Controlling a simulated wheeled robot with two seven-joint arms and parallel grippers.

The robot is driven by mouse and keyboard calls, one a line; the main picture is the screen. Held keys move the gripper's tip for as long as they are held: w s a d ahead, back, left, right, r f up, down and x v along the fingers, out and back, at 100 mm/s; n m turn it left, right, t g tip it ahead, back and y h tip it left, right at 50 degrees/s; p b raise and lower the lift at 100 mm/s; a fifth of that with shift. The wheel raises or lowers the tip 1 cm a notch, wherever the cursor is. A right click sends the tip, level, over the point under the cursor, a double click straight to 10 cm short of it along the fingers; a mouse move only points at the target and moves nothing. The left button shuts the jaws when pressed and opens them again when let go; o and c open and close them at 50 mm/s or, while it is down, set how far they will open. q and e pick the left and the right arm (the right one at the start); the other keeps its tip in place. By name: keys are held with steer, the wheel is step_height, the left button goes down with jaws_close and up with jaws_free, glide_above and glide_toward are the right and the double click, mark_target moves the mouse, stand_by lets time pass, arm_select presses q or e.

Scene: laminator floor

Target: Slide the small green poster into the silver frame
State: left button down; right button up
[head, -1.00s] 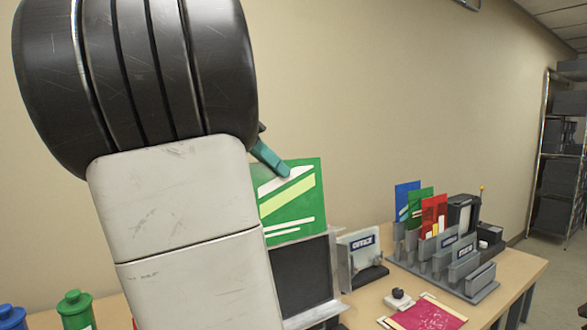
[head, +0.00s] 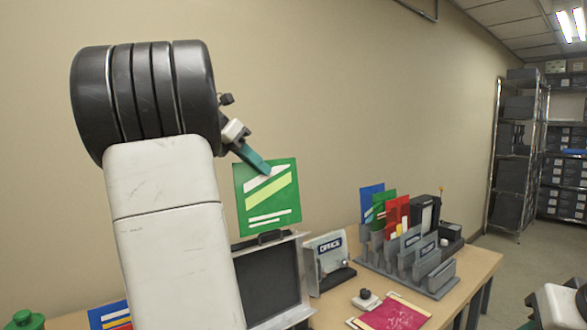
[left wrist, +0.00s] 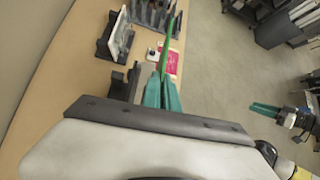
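The green poster (head: 268,205), with white and light-green stripes, is upright in my left gripper (head: 262,166). The teal fingers are shut on its top edge; the left wrist view shows the poster edge-on (left wrist: 171,50) between them. The silver frame (head: 303,270), with a dark panel, stands tilted back on the table just below the poster. The poster's lower edge is level with the frame's top edge; I cannot tell whether they touch. My left arm hides the frame's left side. My right gripper (left wrist: 266,108) is off to the right in the left wrist view, away from the poster; its opening is unclear.
An office sign (head: 328,262) stands right of the frame. Beyond it is a grey rack (head: 445,287) with blue, green and red cards. A magenta sheet (head: 397,315) and a small stamp-like object (head: 366,299) lie in front. A green jar (head: 25,321) is at the lower left.

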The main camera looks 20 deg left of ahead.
arm_select(q)
glide_above(255, 242)
steer(key=w+a, duration=0.1)
steer(key=a, duration=0.2)
steer(key=shift+w+d+f, duration=0.1)
steer(key=shift+d+f, duration=0.1)
steer(key=shift+f, duration=0.35)
steer(key=shift+d+f, duration=0.15)
steer(key=shift+f, duration=0.75)
stand_by(0.4)
steer(key=shift+d+f, duration=0.15)
steer(key=shift+f, duration=0.6)
steer(key=shift+d+f, duration=0.15)
steer(key=shift+f, duration=0.55)
steer(key=shift+s+d+f, duration=0.2)
steer(key=shift+d+f, duration=0.05)
steer(key=shift+f, duration=1.55)
steer(key=shift+s+d+f, duration=0.2)
steer(key=shift+d+f, duration=0.1)
steer(key=shift+f, duration=1.45)
steer(key=shift+s+d+f, duration=0.2)
steer(key=shift+d+f, duration=0.05)
steer(key=shift+f, duration=1.55)
